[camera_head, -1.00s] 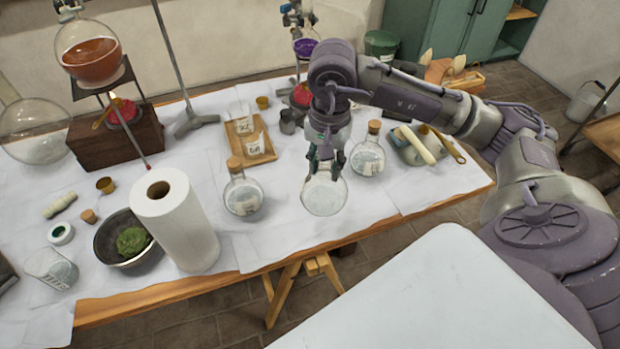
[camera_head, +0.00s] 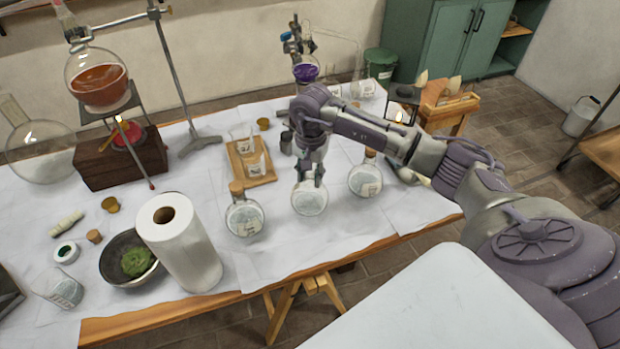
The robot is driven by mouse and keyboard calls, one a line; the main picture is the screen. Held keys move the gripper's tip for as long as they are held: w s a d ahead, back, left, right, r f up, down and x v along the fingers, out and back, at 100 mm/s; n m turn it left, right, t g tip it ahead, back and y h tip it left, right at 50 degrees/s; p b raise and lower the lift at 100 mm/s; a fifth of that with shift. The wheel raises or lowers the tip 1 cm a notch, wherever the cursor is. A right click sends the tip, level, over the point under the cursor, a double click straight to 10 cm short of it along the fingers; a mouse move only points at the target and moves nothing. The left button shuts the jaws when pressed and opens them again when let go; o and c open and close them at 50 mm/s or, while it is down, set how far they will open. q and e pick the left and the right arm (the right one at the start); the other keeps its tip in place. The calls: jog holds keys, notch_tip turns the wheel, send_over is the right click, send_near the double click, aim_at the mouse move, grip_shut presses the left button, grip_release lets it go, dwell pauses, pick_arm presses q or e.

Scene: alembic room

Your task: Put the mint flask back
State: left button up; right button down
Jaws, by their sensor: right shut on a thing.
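Three similar round flasks stand in a row near the table's front edge. The middle flask (camera_head: 309,200) is under my right gripper (camera_head: 310,182), which is shut on its neck from above. The gripper hides the neck and top. It looks upright, at or close to the cloth. The left flask (camera_head: 244,216) and the right flask (camera_head: 365,179) have corks and pale labels. All look clear or whitish, so I cannot tell a mint one by colour. My left gripper is not in view.
A paper towel roll (camera_head: 184,250) and a dark bowl with green stuff (camera_head: 113,268) stand at the left. A wooden tray (camera_head: 262,180) with small beakers lies behind the flasks. White cloth (camera_head: 290,250) in front of the flasks is clear.

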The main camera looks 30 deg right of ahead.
notch_tip(320, 180, down, 2)
jog(key=shift+f, duration=0.1)
jog(key=shift+f, duration=0.2)
jog(key=c, duration=0.8)
grip_release()
jog(key=shift+o, duration=0.2)
jog(key=shift+r, duration=0.1)
jog(key=shift+r+p, duration=0.2)
jog(key=shift+p, duration=0.15)
notch_tip(320, 180, up, 12)
jog(key=b, duration=0.3)
jog(key=shift+s, duration=0.15)
